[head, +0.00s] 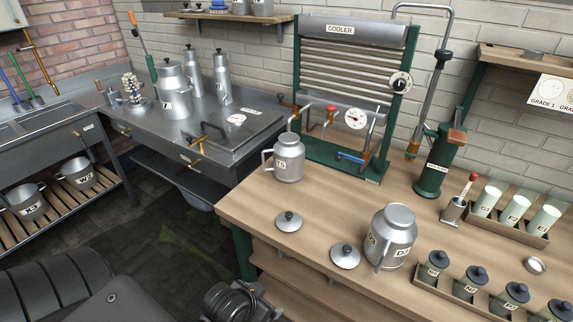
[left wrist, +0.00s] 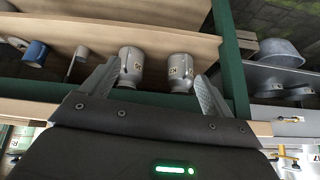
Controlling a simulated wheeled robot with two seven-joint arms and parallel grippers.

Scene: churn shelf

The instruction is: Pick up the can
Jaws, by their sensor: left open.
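Several metal cans are in view, and I cannot tell which one the task means. In the left wrist view, two labelled cans, one on the left (left wrist: 131,68) and one on the right (left wrist: 180,72), are on the lower shelf (left wrist: 100,35). They appear between the fingers of my left gripper (left wrist: 157,70), which is open and empty, with the cans beyond its fingertips. In the head view its fingers cannot be made out. My right gripper is not seen.
Two loose lids (head: 289,221) (head: 345,256) lie near the table's front edge. A cooler (head: 345,75) stands behind, and trays of jars (head: 478,279) are at the right. A green table leg (left wrist: 232,65) is close to my left gripper. Milk cans (head: 173,90) stand on the metal counter.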

